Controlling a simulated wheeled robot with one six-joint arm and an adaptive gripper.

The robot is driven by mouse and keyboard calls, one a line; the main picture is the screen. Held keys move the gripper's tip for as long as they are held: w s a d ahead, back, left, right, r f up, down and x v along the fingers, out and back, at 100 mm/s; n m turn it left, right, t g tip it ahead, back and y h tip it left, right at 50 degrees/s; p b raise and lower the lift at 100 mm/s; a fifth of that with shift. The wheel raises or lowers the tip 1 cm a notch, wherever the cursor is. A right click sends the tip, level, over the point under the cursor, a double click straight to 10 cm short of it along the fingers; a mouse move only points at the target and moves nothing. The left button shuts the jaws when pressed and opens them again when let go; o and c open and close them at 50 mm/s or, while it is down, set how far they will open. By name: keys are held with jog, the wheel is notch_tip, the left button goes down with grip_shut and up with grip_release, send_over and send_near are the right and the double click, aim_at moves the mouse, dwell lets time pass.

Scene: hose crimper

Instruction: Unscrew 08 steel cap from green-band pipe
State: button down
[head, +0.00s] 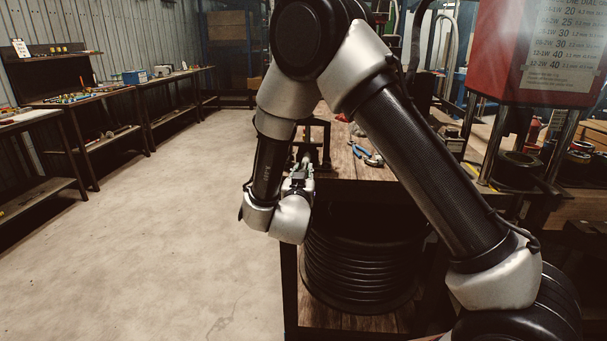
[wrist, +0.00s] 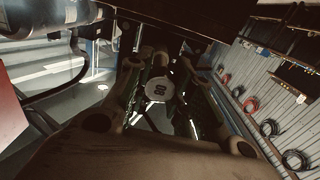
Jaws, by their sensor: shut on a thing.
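In the wrist view the steel cap (wrist: 157,89) is a round, pale disc marked 08, seen face-on. My gripper (wrist: 160,76) has one finger on each side of the cap and is shut on it. A short pale round part shows just behind the cap; whether it is the pipe I cannot tell. No green band can be made out clearly. In the head view my gripper (head: 301,172) is at the left end of the wooden bench (head: 345,172), beside a dark fixture (head: 325,140). The cap is too small to make out there.
Blue-handled pliers (head: 365,154) lie on the bench right of my gripper. A black hose coil (head: 360,270) sits on the shelf below. A red crimping machine (head: 540,50) stands at the right. The floor at the left is clear, with long workbenches (head: 90,95) along the wall.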

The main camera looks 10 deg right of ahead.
jog(key=n, duration=0.2)
jog(key=shift+n, duration=0.4)
jog(key=shift+s+a+r, duration=0.15)
jog(key=shift+s+r, duration=0.35)
jog(key=shift+r, duration=0.35)
jog(key=shift+s+a+r, duration=0.1)
jog(key=shift+s+r, duration=0.4)
jog(key=shift+r, duration=0.35)
jog(key=shift+s+a+r, duration=0.15)
jog(key=shift+s+r, duration=0.35)
jog(key=shift+r, duration=0.35)
